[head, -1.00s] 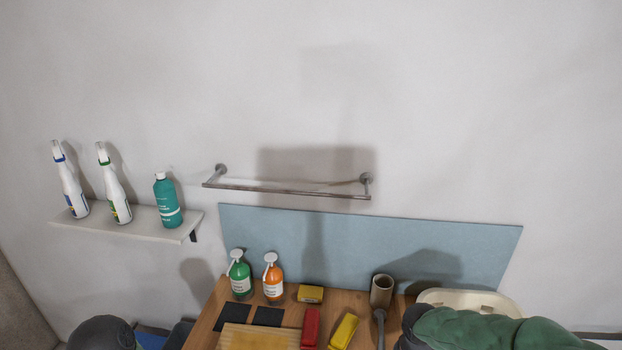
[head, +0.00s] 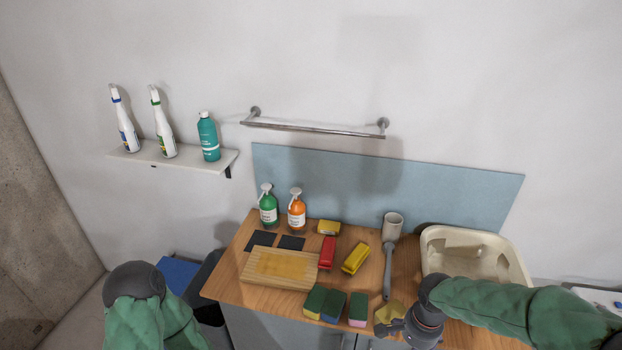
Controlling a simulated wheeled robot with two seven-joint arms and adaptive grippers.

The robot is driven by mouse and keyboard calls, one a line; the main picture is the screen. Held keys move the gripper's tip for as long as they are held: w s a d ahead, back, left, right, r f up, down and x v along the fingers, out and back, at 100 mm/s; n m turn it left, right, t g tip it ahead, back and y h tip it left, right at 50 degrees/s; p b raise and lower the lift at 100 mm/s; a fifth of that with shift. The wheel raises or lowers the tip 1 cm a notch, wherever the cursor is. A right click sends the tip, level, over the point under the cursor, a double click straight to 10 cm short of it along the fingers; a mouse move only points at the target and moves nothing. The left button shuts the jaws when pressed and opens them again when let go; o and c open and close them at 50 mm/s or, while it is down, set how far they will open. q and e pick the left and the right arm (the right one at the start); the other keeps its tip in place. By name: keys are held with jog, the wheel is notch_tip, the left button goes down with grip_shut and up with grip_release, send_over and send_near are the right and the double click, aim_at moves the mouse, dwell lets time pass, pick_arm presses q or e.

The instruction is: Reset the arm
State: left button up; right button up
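My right arm, in a green sleeve, reaches in from the right over the counter's front edge. Its dark grey end (head: 420,322) is low over the counter, beside a small yellow object (head: 389,313). I cannot make out the fingertips, or whether they touch or hold this object. My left arm shows only as a green sleeve and a dark grey joint at the lower left, beside the counter. The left gripper is out of view.
The wooden counter (head: 228,284) holds soap bottles (head: 268,208), a wooden board (head: 280,268), sponges (head: 330,304), red (head: 327,252) and yellow (head: 355,259) items, a grey-handled tool (head: 389,255) and a cream basin (head: 515,262). A shelf (head: 222,161) and towel rail (head: 315,130) are on the wall.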

jog(key=s+a+f+n+y+b, duration=0.1)
jog(key=s+a+f+n+b, duration=0.1)
jog(key=f, duration=0.8)
jog(key=s+a+f+n+y+b, duration=0.1)
jog(key=s+a+f+n+b, duration=0.2)
jog(key=a+f, duration=0.4)
jog(key=s+a+f+n+y+b, duration=0.1)
jog(key=s+a+f+n+b, duration=0.1)
jog(key=f, duration=1.2)
jog(key=s+a+n, duration=0.1)
jog(key=s+a, duration=0.1)
jog(key=a, duration=0.1)
jog(key=shift+s+f+n+y, duration=0.25)
jog(key=shift+s+n+y, duration=0.05)
jog(key=shift+s, duration=0.05)
